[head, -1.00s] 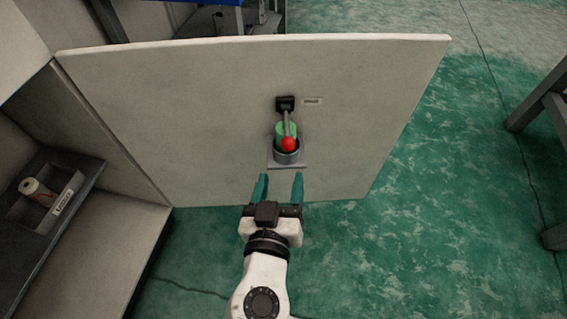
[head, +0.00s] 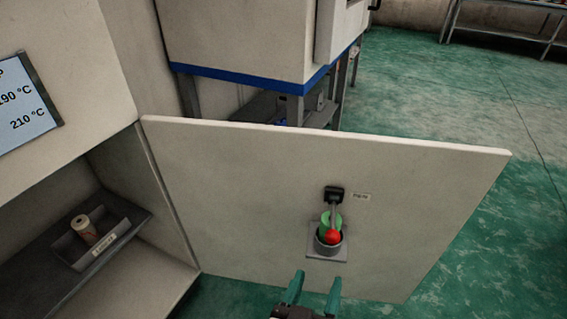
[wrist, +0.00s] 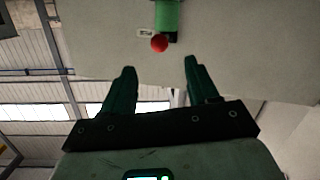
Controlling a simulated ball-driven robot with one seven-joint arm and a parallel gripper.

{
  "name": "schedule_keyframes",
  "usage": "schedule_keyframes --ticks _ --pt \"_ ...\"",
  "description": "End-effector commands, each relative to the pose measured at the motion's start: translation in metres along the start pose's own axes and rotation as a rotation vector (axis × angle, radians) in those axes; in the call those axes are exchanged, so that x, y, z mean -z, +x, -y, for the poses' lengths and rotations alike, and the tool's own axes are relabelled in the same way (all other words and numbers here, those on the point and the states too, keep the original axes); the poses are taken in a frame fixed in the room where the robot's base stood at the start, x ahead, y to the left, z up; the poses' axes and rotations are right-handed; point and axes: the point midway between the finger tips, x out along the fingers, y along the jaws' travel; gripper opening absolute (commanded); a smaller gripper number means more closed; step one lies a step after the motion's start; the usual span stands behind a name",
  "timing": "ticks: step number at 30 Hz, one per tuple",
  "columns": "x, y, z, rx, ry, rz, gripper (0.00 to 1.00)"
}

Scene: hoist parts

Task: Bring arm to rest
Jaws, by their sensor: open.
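My gripper (head: 314,290) is at the bottom of the head view, below a grey holder on a pale panel, with its two green fingers apart and nothing between them. In the wrist view my gripper (wrist: 160,85) is also spread and empty. The holder (head: 327,245) carries a green part (head: 331,222) and a red ball (head: 332,237) under a black bracket (head: 334,193). In the wrist view the red ball (wrist: 159,43) and the green part (wrist: 168,15) lie beyond the fingertips, apart from them. Most of my arm is out of the head view.
The pale panel (head: 250,190) stands out from a cabinet at left. A tray (head: 110,245) holding a pale cylinder (head: 85,229) sits on the cabinet's shelf. A blue-trimmed machine (head: 240,45) stands behind. Green floor (head: 520,230) is open at right.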

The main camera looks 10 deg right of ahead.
Motion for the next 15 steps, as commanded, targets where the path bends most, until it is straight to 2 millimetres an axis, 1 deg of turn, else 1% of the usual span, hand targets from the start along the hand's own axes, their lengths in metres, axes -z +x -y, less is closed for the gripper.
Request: schedule_keyframes --ticks 2,4,5,7,8,9,11,12,14,15 --pt "-0.001 0.001 -0.001 -0.002 -0.001 0.005 0.59" --pt "-0.006 0.006 -0.007 -0.012 -0.011 0.032 0.59" --pt "-0.011 0.010 -0.012 -0.020 -0.019 0.056 0.59" --pt "-0.028 0.022 -0.029 -0.045 -0.046 0.141 0.59" --pt "-0.038 0.029 -0.039 -0.057 -0.063 0.191 0.59" --pt "-0.054 0.037 -0.055 -0.071 -0.087 0.269 0.59" --pt "-0.080 0.046 -0.079 -0.081 -0.124 0.400 0.59" --pt "-0.098 0.050 -0.095 -0.079 -0.147 0.491 0.59" --pt "-0.124 0.051 -0.117 -0.061 -0.176 0.624 0.59" --pt "-0.141 0.050 -0.130 -0.039 -0.193 0.708 0.59"
